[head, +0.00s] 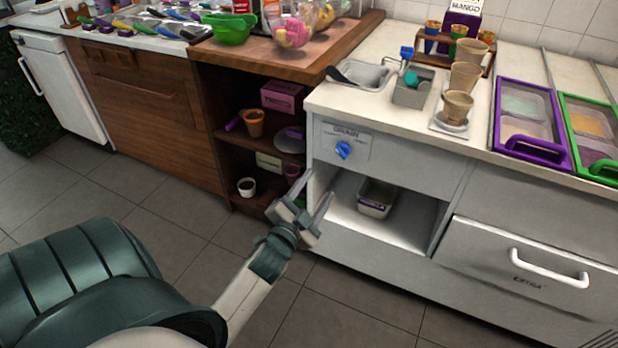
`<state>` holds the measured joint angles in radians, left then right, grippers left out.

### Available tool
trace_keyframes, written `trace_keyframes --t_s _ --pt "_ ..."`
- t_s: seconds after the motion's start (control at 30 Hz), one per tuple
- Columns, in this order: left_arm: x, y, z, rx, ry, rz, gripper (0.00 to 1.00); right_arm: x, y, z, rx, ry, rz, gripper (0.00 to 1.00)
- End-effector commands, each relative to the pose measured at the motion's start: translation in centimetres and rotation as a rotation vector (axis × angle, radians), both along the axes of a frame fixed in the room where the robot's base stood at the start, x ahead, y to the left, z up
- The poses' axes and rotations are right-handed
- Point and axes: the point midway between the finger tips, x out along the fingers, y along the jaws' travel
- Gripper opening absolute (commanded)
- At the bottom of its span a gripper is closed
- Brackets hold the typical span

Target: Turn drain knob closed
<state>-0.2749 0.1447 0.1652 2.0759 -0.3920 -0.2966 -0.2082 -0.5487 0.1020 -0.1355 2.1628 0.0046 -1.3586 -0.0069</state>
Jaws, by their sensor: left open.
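The blue drain knob (343,150) sits on the white front panel of the counter, below the label "DRAIN" (346,133). It looks tilted, but I cannot tell from here whether it stands open or closed. My left gripper (313,190) is open and empty, with its fingers pointing up. In the picture it is below and slightly left of the knob, apart from it, in front of the open cubby's left edge. My right gripper is not in view.
A small sink (413,88) with a blue tap (407,53) is set in the counter above. A grey bin (377,199) stands in the open cubby. A wooden shelf (230,140) with pots is at the left. The tiled floor (170,215) is clear.

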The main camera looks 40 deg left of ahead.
Motion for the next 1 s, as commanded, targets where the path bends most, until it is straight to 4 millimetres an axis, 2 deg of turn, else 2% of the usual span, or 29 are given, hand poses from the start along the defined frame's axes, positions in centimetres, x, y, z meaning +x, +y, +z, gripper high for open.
trace_keyframes --t_s 0.1,0.3,0.57,1.0 --pt "-1.9 -0.4 -0.1 0.000 0.002 0.001 0.55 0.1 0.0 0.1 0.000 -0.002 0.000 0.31" --pt "-3.5 -0.8 0.0 0.001 0.002 0.001 0.55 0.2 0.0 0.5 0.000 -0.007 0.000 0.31" --pt "-3.8 -0.9 0.0 0.001 0.000 0.001 0.55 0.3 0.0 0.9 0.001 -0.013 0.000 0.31" --pt "-3.7 -0.9 -0.1 0.000 0.002 0.001 0.55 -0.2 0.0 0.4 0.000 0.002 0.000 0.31"
